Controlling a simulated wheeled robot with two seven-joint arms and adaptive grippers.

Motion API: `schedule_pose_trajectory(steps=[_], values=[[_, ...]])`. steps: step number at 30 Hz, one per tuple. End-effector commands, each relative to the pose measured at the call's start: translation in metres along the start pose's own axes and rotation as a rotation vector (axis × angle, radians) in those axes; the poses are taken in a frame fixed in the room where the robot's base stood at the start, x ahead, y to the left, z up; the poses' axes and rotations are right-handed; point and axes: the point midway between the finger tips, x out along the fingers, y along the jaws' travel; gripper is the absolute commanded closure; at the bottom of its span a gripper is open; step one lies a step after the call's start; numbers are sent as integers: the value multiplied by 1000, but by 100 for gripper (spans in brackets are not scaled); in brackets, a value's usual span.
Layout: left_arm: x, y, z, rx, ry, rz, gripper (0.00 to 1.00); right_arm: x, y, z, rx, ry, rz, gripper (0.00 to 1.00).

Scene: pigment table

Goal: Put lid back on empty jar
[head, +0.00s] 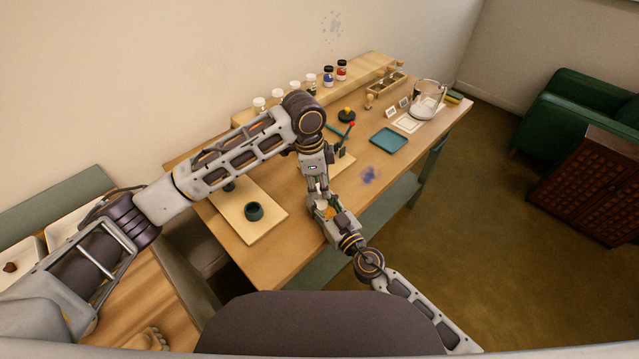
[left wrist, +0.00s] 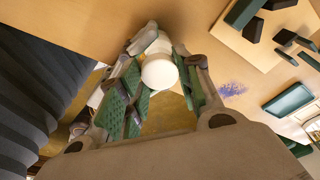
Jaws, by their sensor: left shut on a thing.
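My left gripper (head: 320,194) points down over the front edge of the table and is shut. In the left wrist view, a round white piece (left wrist: 160,72) that looks like a lid sits between its fingers. A second pale part shows just behind it; I cannot tell whether it is a jar. My right gripper (head: 328,211) meets the left one from below, with a small orange patch between its parts. Whether it holds a jar is hidden. Several white-lidded clear jars (head: 278,93) stand on the back shelf.
The wooden table (head: 290,255) has a board with a dark green cup (head: 254,212), a teal tray (head: 389,140) and a blue powder stain (head: 369,175). Blue (head: 328,76) and red (head: 341,70) jars stand on the shelf.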

Motion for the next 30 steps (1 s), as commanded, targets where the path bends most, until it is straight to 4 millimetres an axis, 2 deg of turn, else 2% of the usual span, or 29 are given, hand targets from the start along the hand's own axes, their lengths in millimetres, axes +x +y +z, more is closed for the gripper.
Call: schedule_pose_trajectory(steps=[30], values=[[9, 0, 1, 0, -1, 1, 75, 0, 0, 0, 0, 0, 0, 100]])
